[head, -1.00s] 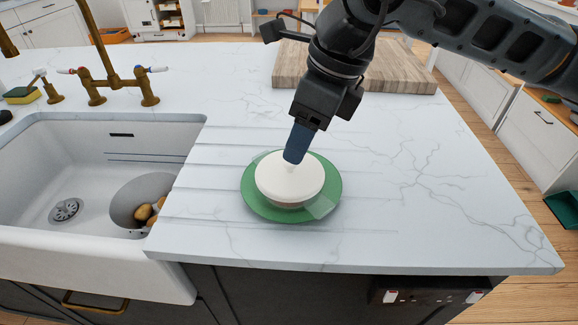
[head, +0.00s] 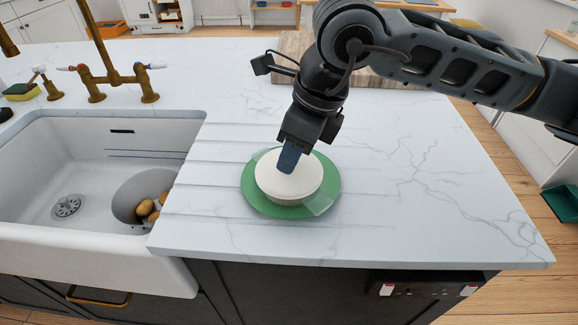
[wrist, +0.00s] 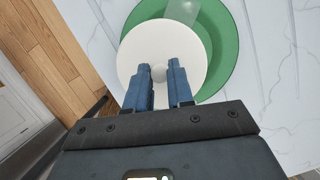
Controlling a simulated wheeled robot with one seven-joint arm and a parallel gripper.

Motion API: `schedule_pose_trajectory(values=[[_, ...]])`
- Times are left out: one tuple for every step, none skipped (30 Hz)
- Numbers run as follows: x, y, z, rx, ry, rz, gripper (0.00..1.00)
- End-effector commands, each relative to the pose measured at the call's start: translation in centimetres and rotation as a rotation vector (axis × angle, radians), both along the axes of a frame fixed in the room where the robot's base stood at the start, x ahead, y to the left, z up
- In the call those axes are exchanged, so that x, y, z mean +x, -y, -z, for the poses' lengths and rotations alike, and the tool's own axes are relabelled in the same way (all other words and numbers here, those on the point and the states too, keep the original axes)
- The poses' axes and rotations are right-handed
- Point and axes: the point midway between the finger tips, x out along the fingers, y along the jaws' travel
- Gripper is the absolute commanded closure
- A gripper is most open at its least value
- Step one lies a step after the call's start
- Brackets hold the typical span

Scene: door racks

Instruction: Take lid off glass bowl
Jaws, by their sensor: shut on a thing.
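The white round lid (head: 302,182) sits on the glass bowl, whose clear glass edge (head: 320,203) shows at the lower right in the head view. The bowl stands over a green round plate or mat (head: 263,206) on the worktop. My gripper (head: 287,166) points down at the lid's middle. In the wrist view the lid (wrist: 142,40) lies beneath my gripper (wrist: 160,72), with its small knob (wrist: 158,71) between the fingertips. The fingers are shut on the knob. Most of the bowl is hidden under the lid.
A wooden board (head: 300,45) lies behind my arm. The marble worktop (head: 430,190) is clear to the right.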

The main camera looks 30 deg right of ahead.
Motion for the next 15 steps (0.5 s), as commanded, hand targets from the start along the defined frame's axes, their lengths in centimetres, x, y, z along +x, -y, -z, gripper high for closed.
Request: schedule_pose_trajectory(values=[[0.01,0.02,-0.01,0.0,0.0,0.0,0.87],[0.01,0.02,-0.01,0.0,0.0,0.0,0.9],[0.01,0.02,-0.02,-0.001,0.001,0.0,0.94],[0.01,0.02,-0.02,-0.001,0.001,0.0,0.97],[0.01,0.02,-0.02,-0.001,0.001,0.0,1.0],[0.02,0.01,-0.02,-0.001,0.001,0.0,1.0],[0.02,0.01,-0.02,-0.001,0.001,0.0,1.0],[0.02,0.02,-0.02,-0.001,0.001,0.0,1.0],[0.02,0.02,-0.03,-0.001,0.001,0.0,1.0],[0.02,0.02,-0.03,-0.001,0.001,0.0,1.0],[0.02,0.02,-0.03,-0.001,0.001,0.0,1.0],[0.02,0.02,-0.03,-0.001,0.001,0.0,1.0],[0.02,0.02,-0.03,-0.001,0.001,0.0,1.0],[0.02,0.02,-0.05,-0.001,0.001,0.0,1.0],[0.03,0.03,-0.09,-0.001,0.001,0.0,1.0]])
